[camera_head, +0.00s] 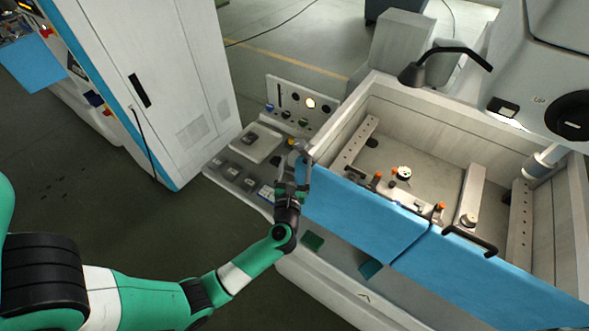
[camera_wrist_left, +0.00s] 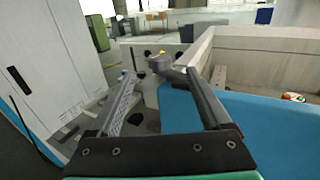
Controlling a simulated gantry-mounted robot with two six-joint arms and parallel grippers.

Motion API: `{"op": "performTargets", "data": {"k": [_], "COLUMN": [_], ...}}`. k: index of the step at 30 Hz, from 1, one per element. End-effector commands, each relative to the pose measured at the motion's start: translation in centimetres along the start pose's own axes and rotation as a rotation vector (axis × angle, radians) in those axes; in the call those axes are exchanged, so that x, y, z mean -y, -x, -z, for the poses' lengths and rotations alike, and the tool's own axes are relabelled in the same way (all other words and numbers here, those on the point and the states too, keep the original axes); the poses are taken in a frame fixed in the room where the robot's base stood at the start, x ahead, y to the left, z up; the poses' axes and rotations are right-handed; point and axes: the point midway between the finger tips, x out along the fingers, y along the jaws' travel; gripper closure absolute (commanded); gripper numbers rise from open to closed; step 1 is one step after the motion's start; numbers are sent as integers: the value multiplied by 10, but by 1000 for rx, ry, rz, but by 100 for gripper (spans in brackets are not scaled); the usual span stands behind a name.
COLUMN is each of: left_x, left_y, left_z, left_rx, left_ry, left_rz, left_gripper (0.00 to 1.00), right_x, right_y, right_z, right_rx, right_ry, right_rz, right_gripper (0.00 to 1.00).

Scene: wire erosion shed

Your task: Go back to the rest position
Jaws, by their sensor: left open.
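My left gripper (camera_head: 301,160) is in front of the control panel (camera_head: 297,108), at the left corner of the machine's tank. In the left wrist view its two fingers (camera_wrist_left: 152,68) stand apart with nothing visible between them. The green and white left arm comes in from the lower left of the head view. My right gripper is in neither view.
The tank (camera_head: 347,127) with blue front panels (camera_head: 360,213) is right of the gripper; clamps and a small part sit inside. A white cabinet (camera_head: 160,75) stands to the left. A black lamp (camera_head: 412,74) hangs over the tank. Floor is open at lower left.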

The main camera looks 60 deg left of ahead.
Motion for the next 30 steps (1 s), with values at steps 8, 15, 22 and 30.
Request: {"op": "performTargets", "data": {"k": [8,15,22,30], "left_x": [0,0,0,29], "left_y": [32,32,32,24], "left_z": [0,0,0,-59], "left_rx": [0,0,0,53], "left_ry": [-1,0,0,63], "left_rz": [0,-1,-1,30], "left_gripper": [18,18,18,18], "right_x": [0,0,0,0], "right_y": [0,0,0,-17], "right_z": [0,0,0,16], "right_rx": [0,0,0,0], "right_ry": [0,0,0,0], "right_rz": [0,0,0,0], "right_gripper": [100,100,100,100]}}
